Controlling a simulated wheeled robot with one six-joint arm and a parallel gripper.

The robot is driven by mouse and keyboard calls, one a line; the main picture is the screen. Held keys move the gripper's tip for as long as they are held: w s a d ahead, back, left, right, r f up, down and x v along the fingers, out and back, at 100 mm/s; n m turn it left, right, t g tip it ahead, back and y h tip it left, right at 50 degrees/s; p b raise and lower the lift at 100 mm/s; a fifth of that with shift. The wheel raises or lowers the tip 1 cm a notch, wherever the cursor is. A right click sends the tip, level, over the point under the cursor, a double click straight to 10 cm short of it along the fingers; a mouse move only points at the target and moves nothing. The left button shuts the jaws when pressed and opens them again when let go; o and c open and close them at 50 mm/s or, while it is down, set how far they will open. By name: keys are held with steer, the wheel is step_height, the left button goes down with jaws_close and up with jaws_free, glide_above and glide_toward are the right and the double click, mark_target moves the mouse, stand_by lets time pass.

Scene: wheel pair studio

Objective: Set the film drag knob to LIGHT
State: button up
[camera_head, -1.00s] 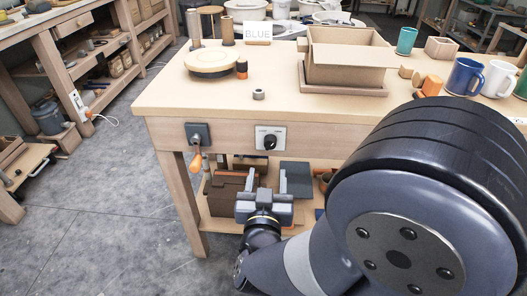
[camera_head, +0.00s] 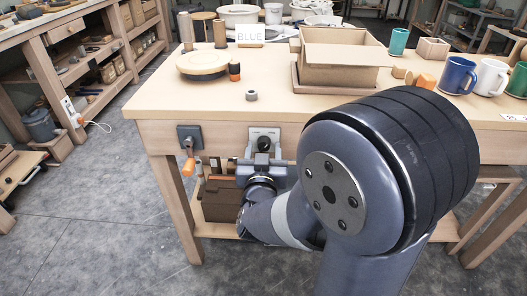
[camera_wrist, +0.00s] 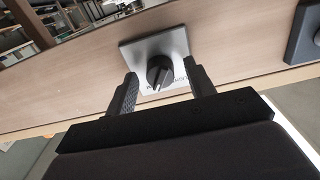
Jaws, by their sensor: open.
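The film drag knob (camera_head: 263,144) is a black round knob on a pale square plate (camera_head: 257,133), fixed to the front apron of the wooden table. In the wrist view the knob (camera_wrist: 159,72) has a pointer ridge and sits on its grey plate (camera_wrist: 177,45). Lettering on the plate is partly hidden and I cannot read it all. My gripper (camera_head: 264,161) is in front of the plate. In the wrist view its two fingers (camera_wrist: 163,92) stand open on either side of the knob, and I see no contact.
The tabletop (camera_head: 190,105) holds a cardboard box (camera_head: 342,68), a round wooden disc (camera_head: 203,63), mugs (camera_head: 457,75) and a BLUE sign (camera_head: 250,34). Boxes lie on the shelf below.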

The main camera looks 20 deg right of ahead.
steer(key=shift+c, duration=0.2)
steer(key=c, duration=0.9)
steer(key=shift+n, duration=0.3)
steer(key=n+p, duration=0.2)
steer(key=n, duration=0.4)
steer(key=shift+r+p, duration=0.1)
steer(key=shift+p, duration=0.3)
steer(key=n+p, duration=0.1)
steer(key=n, duration=0.3)
steer(key=shift+p, duration=0.3)
steer(key=shift+n+p, duration=0.5)
steer(key=shift+n, duration=1.2)
